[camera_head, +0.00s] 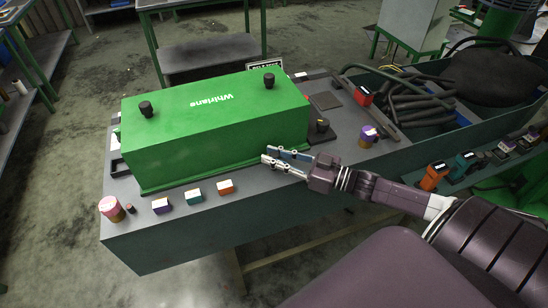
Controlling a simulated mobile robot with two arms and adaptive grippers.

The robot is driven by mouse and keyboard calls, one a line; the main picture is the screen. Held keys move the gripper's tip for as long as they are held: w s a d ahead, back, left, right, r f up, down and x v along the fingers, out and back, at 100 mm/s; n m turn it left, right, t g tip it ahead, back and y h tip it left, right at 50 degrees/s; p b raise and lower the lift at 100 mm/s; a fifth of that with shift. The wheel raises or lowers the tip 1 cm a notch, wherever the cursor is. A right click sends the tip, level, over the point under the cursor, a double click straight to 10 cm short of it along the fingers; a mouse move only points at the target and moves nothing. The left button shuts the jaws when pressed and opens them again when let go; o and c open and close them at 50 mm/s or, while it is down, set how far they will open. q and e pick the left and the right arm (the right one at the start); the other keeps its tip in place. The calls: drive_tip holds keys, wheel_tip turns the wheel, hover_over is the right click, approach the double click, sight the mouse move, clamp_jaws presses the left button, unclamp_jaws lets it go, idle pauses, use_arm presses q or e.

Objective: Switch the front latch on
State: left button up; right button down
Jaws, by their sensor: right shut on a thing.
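A green box (205,125) marked "Whirlane", with a black knob (145,108) at the top left and another (268,81) at the top right, stands on the grey bench top. My right gripper (273,160) comes in from the right, its fingers at the lower right part of the box's front side. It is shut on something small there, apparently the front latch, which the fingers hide. I cannot tell the latch's position. My left gripper is not in view.
Along the bench's front edge stand a pink-topped cylinder (111,207) and purple (161,206), teal (194,196) and orange (225,187) blocks. A purple-topped piece (368,136) stands to the right. Dark hoses (420,105) fill a trough beyond it.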

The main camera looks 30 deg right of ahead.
drive_tip(key=c, duration=1.7)
unclamp_jaws()
drive_tip(key=shift+c, duration=0.2)
drive_tip(key=shift+s, duration=0.1)
drive_tip(key=v, duration=1.2)
drive_tip(key=shift+d, duration=0.1)
